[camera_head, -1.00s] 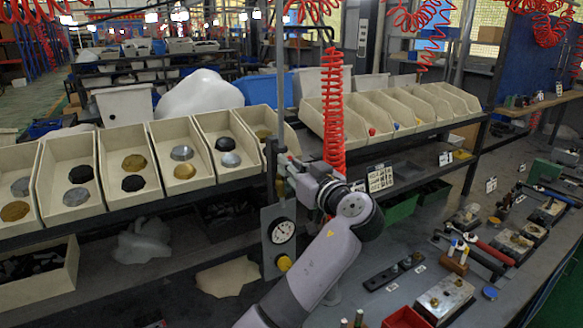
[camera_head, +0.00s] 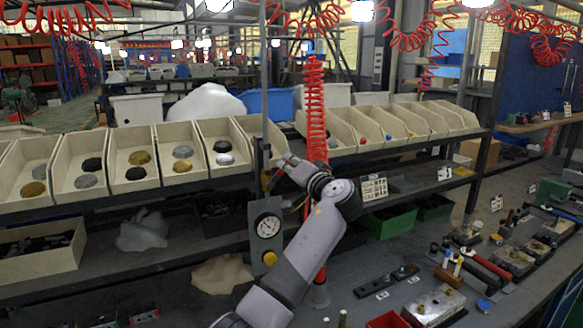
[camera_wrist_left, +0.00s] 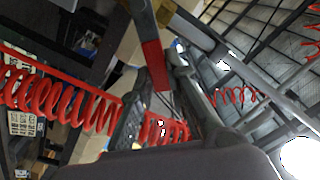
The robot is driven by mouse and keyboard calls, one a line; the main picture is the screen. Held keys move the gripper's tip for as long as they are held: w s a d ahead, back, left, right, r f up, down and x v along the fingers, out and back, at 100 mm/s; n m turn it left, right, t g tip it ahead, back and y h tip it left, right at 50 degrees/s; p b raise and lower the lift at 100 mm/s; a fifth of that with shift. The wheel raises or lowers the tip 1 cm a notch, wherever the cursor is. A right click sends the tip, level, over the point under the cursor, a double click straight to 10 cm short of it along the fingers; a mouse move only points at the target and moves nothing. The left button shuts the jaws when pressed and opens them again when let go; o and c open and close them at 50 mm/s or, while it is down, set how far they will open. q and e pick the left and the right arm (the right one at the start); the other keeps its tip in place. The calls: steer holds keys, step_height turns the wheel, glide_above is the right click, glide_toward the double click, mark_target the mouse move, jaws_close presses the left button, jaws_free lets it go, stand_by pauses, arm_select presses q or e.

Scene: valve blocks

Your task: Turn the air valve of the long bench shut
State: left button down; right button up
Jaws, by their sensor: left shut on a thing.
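A grey upright post carries a grey panel with a round white gauge (camera_head: 268,226) and a yellow knob (camera_head: 270,258) at the front of the long bench. My left gripper (camera_head: 284,161) is beside this post, above the gauge, at the level of the bin shelf. In the left wrist view a red bar (camera_wrist_left: 154,66), seemingly the air valve's handle, lies between the two grey fingers. The left gripper is shut on it. My right gripper is not in view.
A red coiled hose (camera_head: 316,110) hangs right behind my left wrist. Cream bins (camera_head: 132,170) line the shelf on both sides of the post. The bench top (camera_head: 350,277) holds a black strip, metal blocks and a red tray (camera_head: 388,320) at the right.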

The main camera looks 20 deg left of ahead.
arm_select(q)
steer(key=shift+w+d+f+m, duration=0.25)
steer(key=shift+f+m, duration=0.55)
steer(key=shift+m, duration=0.7)
steer(key=shift+w+d+f+m, duration=0.25)
steer(key=shift+f+m, duration=0.55)
steer(key=shift+m, duration=0.7)
steer(key=shift+w+d+f+m, duration=0.25)
steer(key=shift+f+m, duration=0.55)
steer(key=shift+m, duration=0.7)
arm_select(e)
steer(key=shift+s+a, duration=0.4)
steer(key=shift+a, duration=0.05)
arm_select(q)
steer(key=shift+f, duration=0.1)
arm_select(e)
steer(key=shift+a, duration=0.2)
arm_select(q)
steer(key=c, duration=1.6)
jaws_free()
steer(key=shift+o, duration=0.2)
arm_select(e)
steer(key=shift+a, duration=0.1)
